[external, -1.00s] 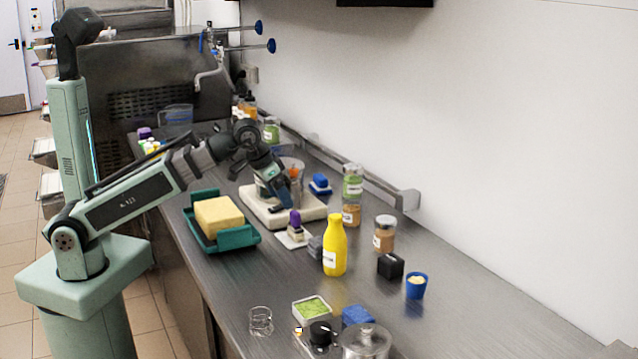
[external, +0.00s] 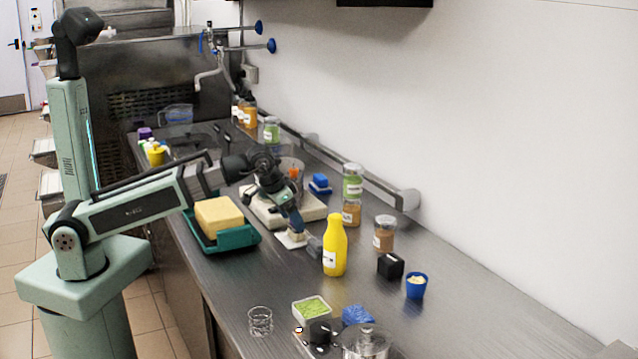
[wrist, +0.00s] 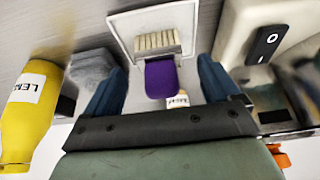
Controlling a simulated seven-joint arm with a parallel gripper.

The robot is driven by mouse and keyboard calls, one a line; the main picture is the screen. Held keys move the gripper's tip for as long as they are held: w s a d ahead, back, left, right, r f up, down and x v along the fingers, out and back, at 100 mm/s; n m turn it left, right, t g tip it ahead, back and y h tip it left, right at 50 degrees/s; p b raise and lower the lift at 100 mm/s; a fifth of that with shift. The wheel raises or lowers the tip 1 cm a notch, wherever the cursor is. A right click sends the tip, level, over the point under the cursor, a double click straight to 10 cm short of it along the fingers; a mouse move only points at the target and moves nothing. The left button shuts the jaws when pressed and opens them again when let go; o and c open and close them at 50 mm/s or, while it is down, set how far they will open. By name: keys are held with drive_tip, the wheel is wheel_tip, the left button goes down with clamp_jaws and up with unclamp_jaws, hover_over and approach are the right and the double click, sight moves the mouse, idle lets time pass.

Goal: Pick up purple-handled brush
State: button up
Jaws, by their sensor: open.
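The purple-handled brush (wrist: 160,76) shows in the wrist view, with pale bristles and a purple handle, over a white tray (wrist: 190,17). My gripper (wrist: 158,88) is open, with one blue finger on each side of the purple handle and a gap to each. In the external view my gripper (external: 297,222) is above the white tray (external: 291,240) and hides the brush there. A small white labelled item (wrist: 178,100) shows just below the handle in the wrist view.
A yellow bottle (external: 335,246) and a grey block (external: 315,246) stand close right of my gripper. A teal tray (external: 240,238) with a yellow block (external: 218,217) is on the left.

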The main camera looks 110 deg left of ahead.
sight(296, 236)
drive_tip(key=shift+x, duration=2.35)
drive_tip(key=shift+c, duration=0.3)
drive_tip(key=shift+r, duration=0.1)
drive_tip(key=c, duration=1)
